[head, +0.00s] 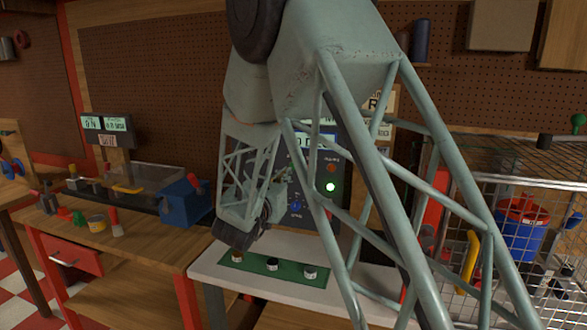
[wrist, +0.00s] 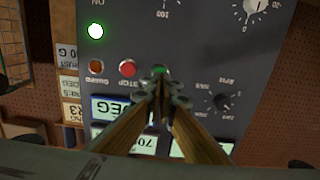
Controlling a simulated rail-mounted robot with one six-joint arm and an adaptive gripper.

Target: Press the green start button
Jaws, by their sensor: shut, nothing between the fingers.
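The green start button (wrist: 160,69) shows in the wrist view on a dark control panel (wrist: 200,45), to the right of the red STOP button (wrist: 127,68). My gripper (wrist: 161,88) is shut and empty, its fingertips right at the green button and partly covering its lower side. I cannot tell whether they touch it. A green ON lamp (wrist: 95,31) is lit. An orange guard lamp (wrist: 96,66) sits below it. In the head view the panel (head: 315,160) stands behind my arm, with the lit green lamp (head: 330,187) visible; my arm hides much of the panel.
A white table (head: 205,268) in front of the panel carries a green mat (head: 252,264) with several small knobs. A wire cage (head: 520,160) with a blue bucket (head: 520,235) is at right.

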